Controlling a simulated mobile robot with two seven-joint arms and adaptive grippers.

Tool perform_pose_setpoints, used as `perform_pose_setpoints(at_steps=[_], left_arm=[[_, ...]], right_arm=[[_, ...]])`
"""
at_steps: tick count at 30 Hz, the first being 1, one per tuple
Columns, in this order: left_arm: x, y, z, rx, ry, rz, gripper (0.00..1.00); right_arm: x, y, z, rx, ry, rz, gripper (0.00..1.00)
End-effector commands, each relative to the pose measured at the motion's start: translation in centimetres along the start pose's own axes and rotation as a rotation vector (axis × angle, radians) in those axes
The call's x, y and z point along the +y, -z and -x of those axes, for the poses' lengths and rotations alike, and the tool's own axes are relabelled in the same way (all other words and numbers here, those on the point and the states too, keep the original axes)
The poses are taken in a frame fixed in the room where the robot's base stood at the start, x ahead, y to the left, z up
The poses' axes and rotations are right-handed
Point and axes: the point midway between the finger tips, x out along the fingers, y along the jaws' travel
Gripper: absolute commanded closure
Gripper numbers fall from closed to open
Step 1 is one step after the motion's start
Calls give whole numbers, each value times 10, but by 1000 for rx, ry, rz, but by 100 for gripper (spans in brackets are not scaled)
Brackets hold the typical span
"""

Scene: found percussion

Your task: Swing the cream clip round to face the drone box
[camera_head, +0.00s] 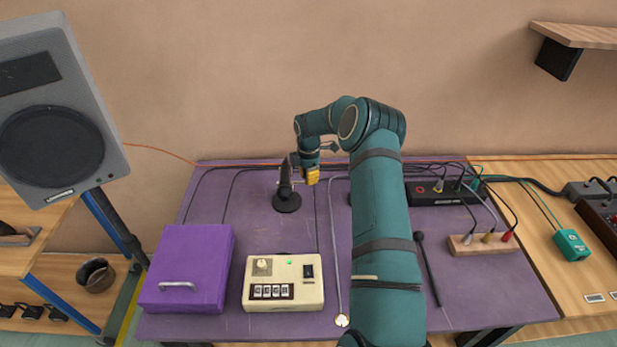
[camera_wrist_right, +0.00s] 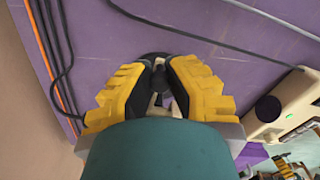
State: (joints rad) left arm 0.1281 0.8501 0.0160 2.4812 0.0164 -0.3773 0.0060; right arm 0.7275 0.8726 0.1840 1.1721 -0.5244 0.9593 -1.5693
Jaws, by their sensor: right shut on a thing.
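A small black stand (camera_head: 286,201) with a round base stands upright on the purple table, back left of centre. My right gripper (camera_head: 303,176), with yellow fingers, is at the stand's upper part. In the right wrist view my right gripper (camera_wrist_right: 160,72) is closed around the stand's top, and a bit of the cream clip (camera_wrist_right: 155,104) shows between the fingers. Most of the clip is hidden, so its facing is hard to tell. A cream box (camera_head: 284,284), apparently the drone box, sits at the front with a green light. It also shows in the right wrist view (camera_wrist_right: 290,100). My left gripper is out of view.
A purple box (camera_head: 188,268) with a handle is left of the cream box. A thin rod (camera_head: 337,255) lies right of it. A black power strip (camera_head: 437,193), cables and a wooden block with plugs (camera_head: 483,244) are on the right. Table between stand and cream box is clear.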

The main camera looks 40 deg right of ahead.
Motion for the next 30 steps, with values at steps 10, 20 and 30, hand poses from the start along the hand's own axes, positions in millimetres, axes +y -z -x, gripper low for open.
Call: perform_pose_setpoints(at_steps=[10,20,30], left_arm=[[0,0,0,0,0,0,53],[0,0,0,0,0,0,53],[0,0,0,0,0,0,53]], right_arm=[[0,-2,-1,-3,0,0,82],[0,-1,0,-1,-1,0,52],[1,-1,33,-2,-5,1,52]])
